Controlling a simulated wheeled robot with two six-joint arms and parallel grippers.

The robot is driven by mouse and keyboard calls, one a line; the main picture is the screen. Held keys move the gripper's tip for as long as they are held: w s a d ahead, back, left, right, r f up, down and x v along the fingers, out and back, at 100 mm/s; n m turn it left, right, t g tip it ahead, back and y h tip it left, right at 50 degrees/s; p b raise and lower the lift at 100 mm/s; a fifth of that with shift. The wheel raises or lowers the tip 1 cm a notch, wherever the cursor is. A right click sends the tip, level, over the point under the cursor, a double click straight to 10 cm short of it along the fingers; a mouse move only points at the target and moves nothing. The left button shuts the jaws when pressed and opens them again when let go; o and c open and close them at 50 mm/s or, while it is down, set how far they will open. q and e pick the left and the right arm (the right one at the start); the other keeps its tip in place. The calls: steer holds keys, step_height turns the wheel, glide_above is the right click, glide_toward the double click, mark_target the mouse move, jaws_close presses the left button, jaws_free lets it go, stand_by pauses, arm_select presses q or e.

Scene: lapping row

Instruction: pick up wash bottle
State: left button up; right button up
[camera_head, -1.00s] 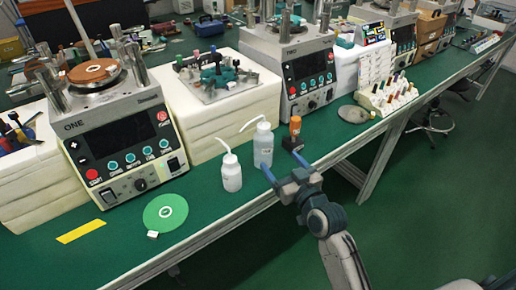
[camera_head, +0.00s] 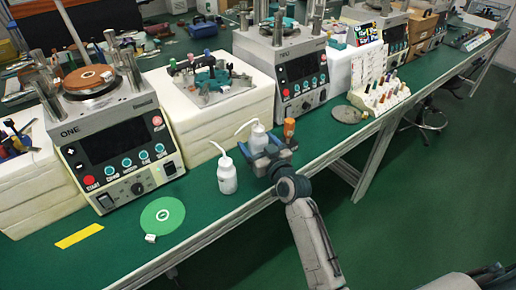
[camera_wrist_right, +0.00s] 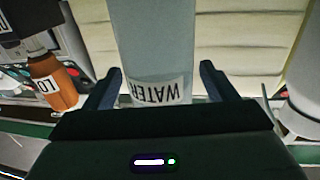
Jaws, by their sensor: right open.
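A pale wash bottle (camera_head: 258,139) with a bent white spout stands on the green bench. In the right wrist view its body (camera_wrist_right: 152,40) stands between my fingers, with a label reading WATER upside down. My right gripper (camera_head: 271,158) is open around it, with a finger on each side; it also shows in the wrist view (camera_wrist_right: 160,85). I cannot tell whether the fingers touch the bottle. In the head view the gripper hides the bottle's lower part. A second, white squeeze bottle (camera_head: 227,177) with a bent spout stands to the left, apart from the gripper. My left gripper is not in view.
An orange-brown bottle (camera_head: 289,129) stands close to the gripper's right and shows in the wrist view (camera_wrist_right: 54,84). A white foam block (camera_head: 222,112) is behind. A green disc (camera_head: 178,208) and machine ONE (camera_head: 118,140) are left. The aisle floor (camera_head: 400,220) is clear.

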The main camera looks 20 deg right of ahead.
steer(key=c, duration=1.3)
steer(key=shift+r, duration=0.1)
